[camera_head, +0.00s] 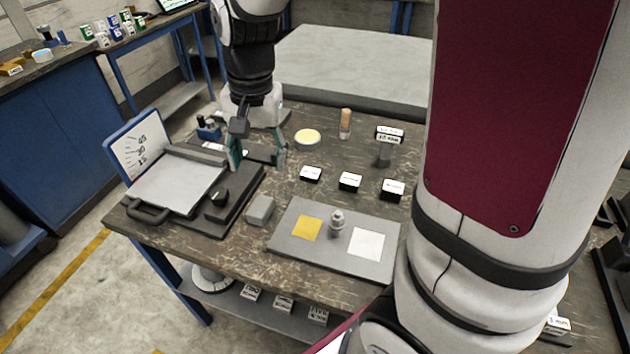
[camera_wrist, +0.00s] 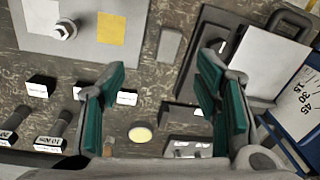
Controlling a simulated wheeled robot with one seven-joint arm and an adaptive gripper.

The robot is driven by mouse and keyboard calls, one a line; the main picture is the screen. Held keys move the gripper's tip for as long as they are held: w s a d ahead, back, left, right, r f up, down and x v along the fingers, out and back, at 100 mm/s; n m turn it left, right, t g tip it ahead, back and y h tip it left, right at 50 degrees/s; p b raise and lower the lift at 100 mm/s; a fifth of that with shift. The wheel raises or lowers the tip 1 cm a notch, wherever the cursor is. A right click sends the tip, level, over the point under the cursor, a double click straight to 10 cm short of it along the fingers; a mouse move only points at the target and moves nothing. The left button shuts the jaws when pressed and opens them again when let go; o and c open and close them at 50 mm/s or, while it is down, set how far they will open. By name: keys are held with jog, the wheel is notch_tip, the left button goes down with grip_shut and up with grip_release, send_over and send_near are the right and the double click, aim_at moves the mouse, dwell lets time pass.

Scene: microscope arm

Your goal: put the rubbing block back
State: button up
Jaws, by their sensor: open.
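A plain grey block (camera_head: 260,209), which may be the rubbing block, lies near the front of the bench, between the angle fixture and the grey plate. It also shows in the wrist view (camera_wrist: 169,46), beyond the fingertips and apart from them. My gripper (camera_head: 257,152) is over the back part of the bench, behind the grey block, pointing down. Its teal-padded fingers are spread with nothing between them, as the wrist view (camera_wrist: 160,100) shows. I cannot tell for certain which object is the rubbing block.
The angle fixture (camera_head: 178,185) with its marked board stands at left. The grey plate (camera_head: 290,242) carries a yellow square, a white square and a metal knob. Three black labelled blocks (camera_head: 350,181), a yellow disc (camera_head: 307,136) and a cork-coloured cylinder (camera_head: 345,123) stand on the bench.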

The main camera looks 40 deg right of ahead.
jog(key=s+r+n+t, duration=0.1)
jog(key=s+r+n, duration=0.3)
jog(key=s, duration=0.6)
jog(key=s+r+n+t, duration=0.1)
jog(key=s+r+n, duration=0.3)
jog(key=s, duration=0.6)
jog(key=shift+d+r, duration=0.25)
jog(key=shift+r, duration=0.05)
notch_tip(320, 180, up, 4)
jog(key=t+p, duration=0.1)
jog(key=p, duration=0.2)
jog(key=shift+s+f, duration=0.1)
